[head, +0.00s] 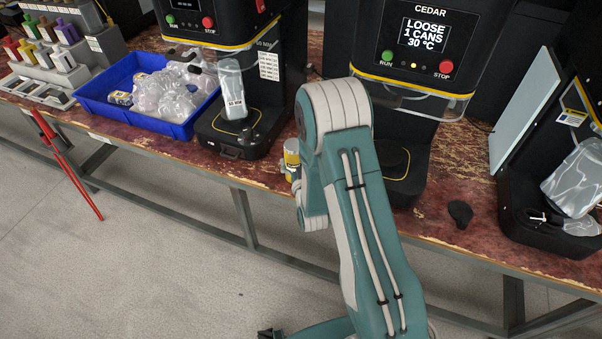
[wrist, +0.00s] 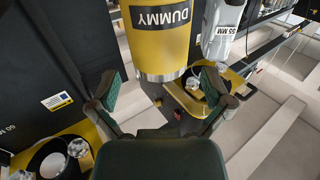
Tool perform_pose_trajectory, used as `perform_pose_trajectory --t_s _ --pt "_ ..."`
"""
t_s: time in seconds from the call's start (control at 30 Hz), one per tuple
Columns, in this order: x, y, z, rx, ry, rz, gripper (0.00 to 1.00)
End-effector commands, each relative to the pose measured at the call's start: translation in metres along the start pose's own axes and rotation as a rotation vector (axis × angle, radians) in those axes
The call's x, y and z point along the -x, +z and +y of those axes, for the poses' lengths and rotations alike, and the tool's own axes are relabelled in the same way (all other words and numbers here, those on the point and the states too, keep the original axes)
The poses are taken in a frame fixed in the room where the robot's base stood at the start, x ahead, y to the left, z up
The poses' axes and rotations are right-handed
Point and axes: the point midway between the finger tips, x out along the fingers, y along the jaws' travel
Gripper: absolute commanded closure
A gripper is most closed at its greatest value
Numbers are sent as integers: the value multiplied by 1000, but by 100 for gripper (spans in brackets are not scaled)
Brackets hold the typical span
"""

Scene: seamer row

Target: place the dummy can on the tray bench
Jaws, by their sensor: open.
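The dummy can is yellow with a dark label reading DUMMY, upside down in the wrist view (wrist: 160,45). In the head view a small part of a yellow can (head: 291,152) shows at the left edge of my arm. My gripper (wrist: 162,88) is open, its two dark green fingers spread on either side of the can's near end. No finger visibly closes on the can. In the head view my arm hides the gripper. I cannot tell which surface is the tray bench; a worn red-brown bench (head: 455,215) runs across the head view.
Black seamer machines stand along the bench, one with a CEDAR display (head: 430,35). A blue bin (head: 135,118) of clear plastic pieces is at left. A dark knob-like object (head: 460,212) lies at right. Grey floor is open in front.

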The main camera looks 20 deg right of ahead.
Motion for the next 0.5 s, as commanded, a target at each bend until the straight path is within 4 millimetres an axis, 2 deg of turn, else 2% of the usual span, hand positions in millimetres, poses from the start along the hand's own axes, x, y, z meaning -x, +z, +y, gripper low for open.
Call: perform_pose_trajectory --t_s 0.1,0.3,0.5 --pt "27 1 0 0 -1 -4 0" --pt "62 1 0 0 0 -4 0" --pt "75 -1 0 -1 0 -2 0"
